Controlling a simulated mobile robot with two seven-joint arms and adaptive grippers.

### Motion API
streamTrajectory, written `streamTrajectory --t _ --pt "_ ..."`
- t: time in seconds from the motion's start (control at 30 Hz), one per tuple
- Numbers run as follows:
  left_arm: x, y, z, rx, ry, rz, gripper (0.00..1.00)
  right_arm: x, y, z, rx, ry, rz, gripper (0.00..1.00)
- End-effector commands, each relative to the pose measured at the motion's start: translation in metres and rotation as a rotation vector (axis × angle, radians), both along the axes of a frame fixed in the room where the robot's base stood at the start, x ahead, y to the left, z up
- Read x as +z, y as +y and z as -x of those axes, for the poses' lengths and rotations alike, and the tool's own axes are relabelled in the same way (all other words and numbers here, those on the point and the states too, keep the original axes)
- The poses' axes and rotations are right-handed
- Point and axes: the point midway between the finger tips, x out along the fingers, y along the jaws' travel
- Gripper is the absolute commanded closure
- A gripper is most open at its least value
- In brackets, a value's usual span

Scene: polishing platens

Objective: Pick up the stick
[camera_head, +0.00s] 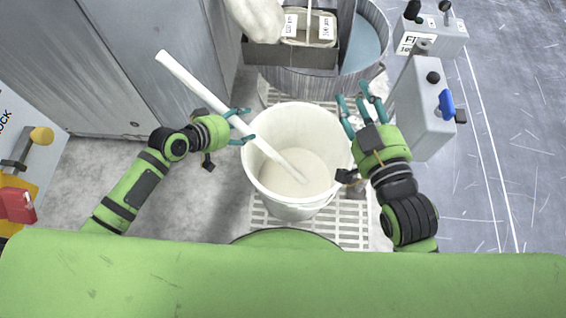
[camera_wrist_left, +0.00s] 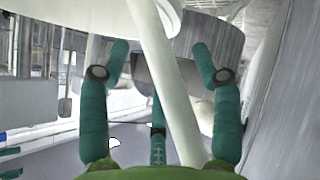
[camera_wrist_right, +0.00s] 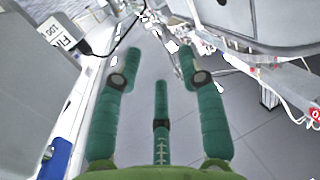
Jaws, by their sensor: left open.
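The white stick (camera_head: 205,95) leans in a white bucket (camera_head: 252,165). Its lower end is in the pale contents, and its upper end sticks out past the rim to the upper left. My left gripper (camera_head: 246,126) is at the bucket's left rim with its teal fingers open on either side of the stick. In the left wrist view the stick (camera_wrist_left: 168,85) runs between the open fingers; I cannot tell whether they touch it. My right gripper (camera_head: 362,100) is open and empty, right of the bucket, and its fingers show apart in the right wrist view (camera_wrist_right: 160,65).
A large metal tub (camera_head: 364,50) stands behind the bucket. A grey control box (camera_head: 424,105) with a blue switch is close to the right of my right gripper. Grey cabinets (camera_head: 140,60) stand at the left. A pale grate (camera_head: 350,222) lies under the bucket.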

Motion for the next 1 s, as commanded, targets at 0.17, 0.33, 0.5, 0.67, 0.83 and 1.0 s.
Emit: streamTrajectory --t 0.17,0.33,0.5,0.67,0.83,1.0 --pt "-0.004 -0.003 -0.004 0.0 0.0 -0.001 0.36 0.016 0.005 0.0 0.014 -0.083 -0.02 0.6" --pt "-0.004 -0.004 -0.004 0.0 0.0 -0.001 0.36 0.018 0.005 0.0 0.015 -0.092 -0.022 0.6" --pt "-0.004 -0.004 -0.004 -0.001 0.0 -0.002 0.68 0.018 0.005 0.0 0.015 -0.091 -0.022 0.6" --pt "-0.004 -0.003 -0.004 0.0 0.001 -0.002 1.0 0.018 0.005 0.0 0.014 -0.091 -0.022 0.6" --pt "-0.004 -0.003 -0.004 0.0 -0.002 -0.002 1.0 0.018 0.005 0.0 0.014 -0.091 -0.022 0.6" --pt "-0.003 -0.003 -0.004 -0.001 -0.001 -0.003 1.0 0.015 0.004 0.0 0.012 -0.076 -0.019 0.6"
